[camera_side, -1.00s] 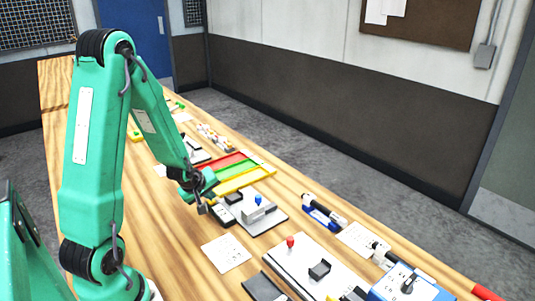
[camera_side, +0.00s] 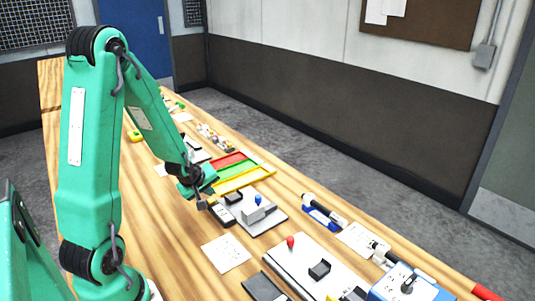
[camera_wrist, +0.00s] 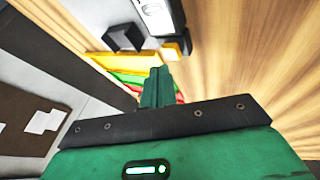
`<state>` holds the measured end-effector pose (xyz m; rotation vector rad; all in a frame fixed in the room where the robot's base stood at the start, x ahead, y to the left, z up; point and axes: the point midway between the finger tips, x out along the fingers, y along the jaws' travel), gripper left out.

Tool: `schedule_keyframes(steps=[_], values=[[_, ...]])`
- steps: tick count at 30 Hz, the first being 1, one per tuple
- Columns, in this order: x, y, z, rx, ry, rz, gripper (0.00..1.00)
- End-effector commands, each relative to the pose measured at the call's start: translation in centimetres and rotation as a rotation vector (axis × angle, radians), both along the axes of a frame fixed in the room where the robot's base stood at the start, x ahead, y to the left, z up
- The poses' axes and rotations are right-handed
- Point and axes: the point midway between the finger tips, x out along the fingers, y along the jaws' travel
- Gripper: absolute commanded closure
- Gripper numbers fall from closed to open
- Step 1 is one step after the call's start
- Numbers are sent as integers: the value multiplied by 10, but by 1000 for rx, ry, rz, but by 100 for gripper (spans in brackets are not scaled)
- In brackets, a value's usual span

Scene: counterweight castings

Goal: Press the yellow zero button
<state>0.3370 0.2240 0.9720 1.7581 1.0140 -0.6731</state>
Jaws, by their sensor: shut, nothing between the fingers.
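In the wrist view a small yellow block (camera_wrist: 174,49), which looks like the yellow button, sits at the near end of a dark device with a white face (camera_wrist: 158,14). I cannot tell whether it is pressed. My gripper (camera_wrist: 156,78) is shut and empty, with its fingertips just short of the yellow block in that picture; the gap in depth is unclear. In the side view my gripper (camera_side: 201,204) hangs beside the dark device (camera_side: 220,214), at its left end. The yellow button cannot be made out there.
A grey plate with a blue-knobbed fixture (camera_side: 258,201) stands right of the device. A red, green and yellow tray (camera_side: 268,170) lies behind. A white plate with a red knob (camera_side: 291,242) is in front. Bare wood lies left of the paper sheet (camera_side: 225,253).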

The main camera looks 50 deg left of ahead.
Motion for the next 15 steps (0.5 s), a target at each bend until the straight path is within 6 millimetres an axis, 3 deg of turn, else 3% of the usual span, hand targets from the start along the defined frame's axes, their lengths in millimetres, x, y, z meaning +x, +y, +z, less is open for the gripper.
schedule_keyframes(steps=[15], values=[[0,0,5,0,0,0,100]])
